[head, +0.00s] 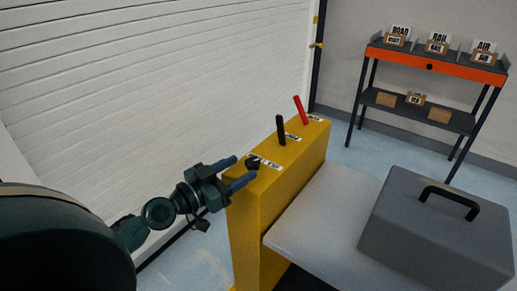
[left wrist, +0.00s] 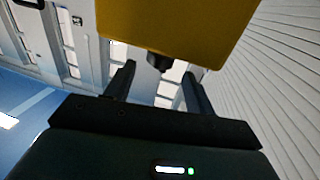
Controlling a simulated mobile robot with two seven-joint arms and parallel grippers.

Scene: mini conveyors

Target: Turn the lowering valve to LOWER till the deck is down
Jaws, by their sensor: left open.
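A black valve knob (head: 253,163) sits at the near end of the yellow console's (head: 290,165) top, beside a white label (head: 263,160) too small to read. My left gripper (head: 246,168) is open, its two blue fingers pointing at the knob from the left. In the left wrist view the dark knob (left wrist: 158,62) shows between the fingertips, near their ends, below the yellow console (left wrist: 180,28). I cannot tell whether the fingers touch it. The pale deck (head: 325,210) lies right of the console; its height is hard to judge. My right gripper is out of view.
A black lever (head: 281,130) and a red lever (head: 301,110) stand farther along the console. A grey case (head: 435,235) with a black handle rests on the deck. A shelf rack (head: 430,65) with boxes stands at the back right. A white slatted shutter (head: 150,80) fills the left.

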